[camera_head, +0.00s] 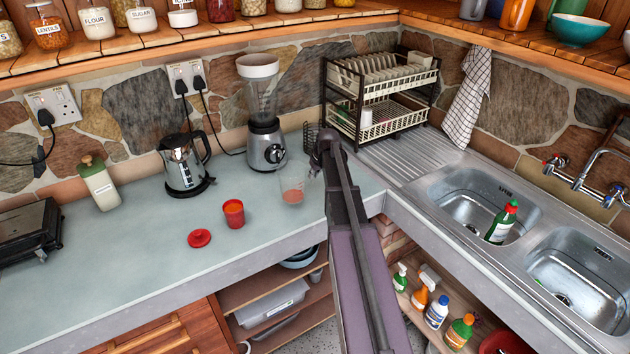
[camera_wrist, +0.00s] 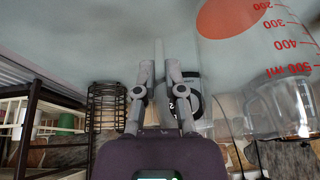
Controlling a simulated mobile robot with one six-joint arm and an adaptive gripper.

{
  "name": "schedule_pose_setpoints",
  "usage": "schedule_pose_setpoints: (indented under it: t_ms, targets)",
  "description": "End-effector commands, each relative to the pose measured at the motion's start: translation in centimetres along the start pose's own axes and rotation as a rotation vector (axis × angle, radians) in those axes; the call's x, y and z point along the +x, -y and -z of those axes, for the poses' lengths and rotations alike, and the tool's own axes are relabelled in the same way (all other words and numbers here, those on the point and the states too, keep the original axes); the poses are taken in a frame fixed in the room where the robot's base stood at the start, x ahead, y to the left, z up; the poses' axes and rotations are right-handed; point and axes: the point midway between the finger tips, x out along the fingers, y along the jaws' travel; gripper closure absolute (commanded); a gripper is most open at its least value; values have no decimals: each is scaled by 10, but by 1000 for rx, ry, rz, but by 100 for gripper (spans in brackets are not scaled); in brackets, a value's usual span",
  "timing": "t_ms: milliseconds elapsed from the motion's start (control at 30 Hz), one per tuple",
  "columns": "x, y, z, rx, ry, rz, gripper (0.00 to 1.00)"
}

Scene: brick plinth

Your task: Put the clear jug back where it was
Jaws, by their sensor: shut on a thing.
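The clear jug (camera_head: 292,184) is over the worktop, left of my gripper (camera_head: 316,160) in the head view. Its lower part looks reddish. I cannot tell whether its base touches the worktop. In the wrist view the jug (camera_wrist: 270,75) fills the right side, with red millilitre marks; a reddish-orange round patch shows at its top. My gripper (camera_wrist: 160,90) is shut on the jug, with a pale narrow strip, likely its handle, between the fingers. The exact contact is hard to see.
A blender (camera_head: 265,150) stands just behind the jug. A dish rack (camera_head: 382,100) and wire basket (camera_wrist: 105,105) are close by. The left front worktop is clear.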

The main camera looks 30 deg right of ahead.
Motion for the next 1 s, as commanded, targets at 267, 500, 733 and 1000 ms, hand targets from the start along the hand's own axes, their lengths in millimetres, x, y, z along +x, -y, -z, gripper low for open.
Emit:
schedule_pose_setpoints:
  t_ms: [267,500,733,1000]
  targets:
    - [6,-8,11,0,0,0,100]
    - [26,-8,1,0,0,1,100]
    - [38,-8,-3,-1,0,1,100]
    - [37,-8,-3,-1,0,1,100]
